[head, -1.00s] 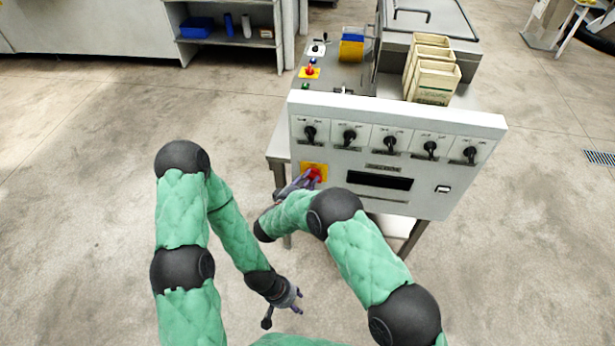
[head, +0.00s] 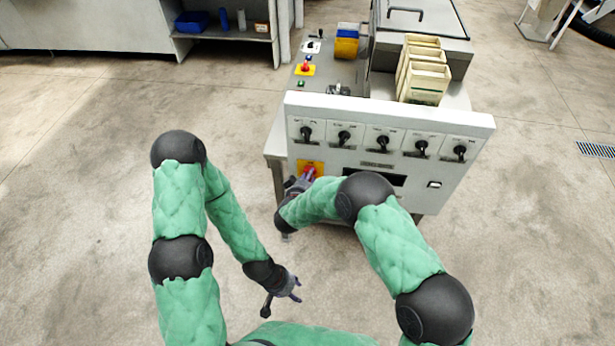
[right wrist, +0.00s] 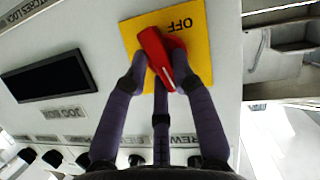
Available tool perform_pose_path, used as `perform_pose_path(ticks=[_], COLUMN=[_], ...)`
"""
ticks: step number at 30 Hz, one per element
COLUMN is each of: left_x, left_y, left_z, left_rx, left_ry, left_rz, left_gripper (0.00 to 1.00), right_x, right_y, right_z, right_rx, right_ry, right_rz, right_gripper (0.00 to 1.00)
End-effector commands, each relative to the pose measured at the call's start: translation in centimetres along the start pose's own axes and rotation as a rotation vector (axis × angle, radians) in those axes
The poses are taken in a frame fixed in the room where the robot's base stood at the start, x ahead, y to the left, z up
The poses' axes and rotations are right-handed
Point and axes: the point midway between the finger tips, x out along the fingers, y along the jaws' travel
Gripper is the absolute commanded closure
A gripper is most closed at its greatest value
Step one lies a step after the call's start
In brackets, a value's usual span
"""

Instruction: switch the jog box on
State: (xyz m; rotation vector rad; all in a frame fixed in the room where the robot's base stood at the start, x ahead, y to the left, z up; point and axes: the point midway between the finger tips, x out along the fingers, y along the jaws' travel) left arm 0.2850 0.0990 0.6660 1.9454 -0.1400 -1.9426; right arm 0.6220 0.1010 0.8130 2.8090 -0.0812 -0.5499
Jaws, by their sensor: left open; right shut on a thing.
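The white front panel of the jog box (head: 390,115) faces me in the head view. A red rotary switch (head: 309,172) sits on a yellow plate (head: 302,164) at the panel's lower left. In the right wrist view the red switch (right wrist: 154,50) stands slanted on the yellow plate (right wrist: 195,45), with an upside-down OFF label beside it. My right gripper (right wrist: 160,78) is shut on the red switch, its fingers on either side. In the head view my right gripper (head: 302,182) partly hides the switch. My left gripper (head: 294,290) is open and empty, low and away from the panel.
Several black knobs (head: 383,141) line the panel's upper part. A dark display (head: 388,179) is partly behind my right arm. Another red knob (head: 305,67) and cream bins (head: 424,75) are on the machine behind. The floor to the left is clear.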

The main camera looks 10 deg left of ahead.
Motion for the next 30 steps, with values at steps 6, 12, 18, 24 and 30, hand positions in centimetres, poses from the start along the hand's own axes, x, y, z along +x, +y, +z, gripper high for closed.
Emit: perform_pose_path(ticks=[6,12,18,24,30], left_x=[0.52,0.82,0.95,0.97,0.97], left_y=[-0.19,-0.29,-0.34,-0.35,-0.35], left_z=[-0.01,-0.02,-0.03,-0.03,-0.03], left_rx=[0.000,0.000,0.000,0.000,0.000], left_ry=[0.000,0.000,0.000,0.000,0.000], left_rz=[0.000,0.000,0.000,0.000,0.000], left_gripper=[0.55,0.55,0.55,0.55,0.55], right_x=[0.13,0.12,0.11,0.10,0.08], right_y=[0.36,0.34,0.30,0.28,0.26], right_z=[1.39,1.51,1.62,1.67,1.72], right_rx=[0.136,0.220,0.261,0.272,0.272], right_ry=[-0.021,-0.022,-0.024,-0.026,-0.027], right_rz=[-0.053,-0.089,-0.107,-0.112,-0.113], right_gripper=[1.00,1.00,1.00,1.00,1.00])
